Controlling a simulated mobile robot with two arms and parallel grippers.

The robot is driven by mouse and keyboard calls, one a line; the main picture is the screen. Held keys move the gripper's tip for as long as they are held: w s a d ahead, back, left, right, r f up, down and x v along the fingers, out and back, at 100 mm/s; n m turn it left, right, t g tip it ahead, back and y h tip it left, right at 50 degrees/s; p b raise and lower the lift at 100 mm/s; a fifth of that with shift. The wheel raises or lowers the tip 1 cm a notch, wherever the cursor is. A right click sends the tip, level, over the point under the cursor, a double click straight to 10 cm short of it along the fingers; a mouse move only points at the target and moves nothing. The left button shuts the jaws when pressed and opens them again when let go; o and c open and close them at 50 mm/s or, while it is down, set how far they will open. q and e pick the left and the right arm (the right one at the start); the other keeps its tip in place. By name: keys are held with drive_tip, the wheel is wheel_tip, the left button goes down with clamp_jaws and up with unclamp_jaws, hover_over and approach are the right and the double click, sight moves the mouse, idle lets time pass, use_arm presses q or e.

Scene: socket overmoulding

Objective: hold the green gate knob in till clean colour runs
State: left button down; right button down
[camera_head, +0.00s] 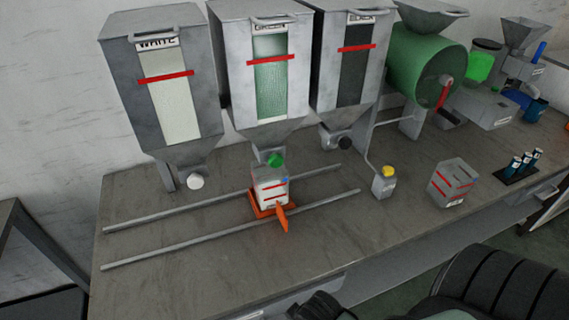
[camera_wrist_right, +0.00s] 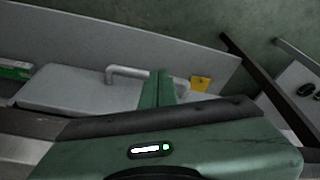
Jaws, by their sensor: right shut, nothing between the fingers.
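The green gate knob (camera_head: 275,160) is at the foot of the middle hopper (camera_head: 270,25), whose window shows green pellets. A pale box-shaped container (camera_head: 270,188) with red lines sits in an orange carriage (camera_head: 262,212) right under that knob. The carriage has an orange handle toward the front. No gripper is at the knob. My right gripper (camera_wrist_right: 158,88) shows in the right wrist view, its green fingers shut together and empty, away from the knob. My left gripper is not in view.
The carriage stands on two rails (camera_head: 160,249). A white-knobbed hopper (camera_head: 165,80) is on the left and a black-knobbed hopper (camera_head: 352,50) on the right. A yellow-capped bottle (camera_head: 384,183) and a grey box (camera_head: 451,183) stand to the right. The bench front is clear.

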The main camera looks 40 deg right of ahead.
drive_tip(key=w+r+n+y, duration=0.1)
drive_tip(key=w+r+n, duration=0.1)
drive_tip(key=r, duration=0.2)
drive_tip(key=w+r+n+t, duration=0.1)
drive_tip(key=w+r+n, duration=0.1)
drive_tip(key=r, duration=0.3)
drive_tip(key=w+a+r+n+t+y, duration=0.1)
drive_tip(key=w+r, duration=0.2)
drive_tip(key=r, duration=0.2)
drive_tip(key=shift+w+a+r+n+y, duration=0.1)
drive_tip(key=shift+w+n+y, duration=0.2)
drive_tip(key=shift+n, duration=0.1)
drive_tip(key=w+d+r+n, duration=0.2)
drive_tip(key=d+r, duration=0.3)
drive_tip(key=r, duration=0.3)
drive_tip(key=w+d+r+n+t, duration=0.1)
drive_tip(key=w+d+r+n, duration=0.1)
drive_tip(key=d+r, duration=0.3)
drive_tip(key=w+d+r+n, duration=0.2)
drive_tip(key=d+r, duration=0.4)
drive_tip(key=r, duration=0.7)
drive_tip(key=shift+r+t+b, duration=0.2)
drive_tip(key=shift+t+b, duration=0.1)
drive_tip(key=shift+b, duration=0.05)
drive_tip(key=shift+w, duration=0.1)
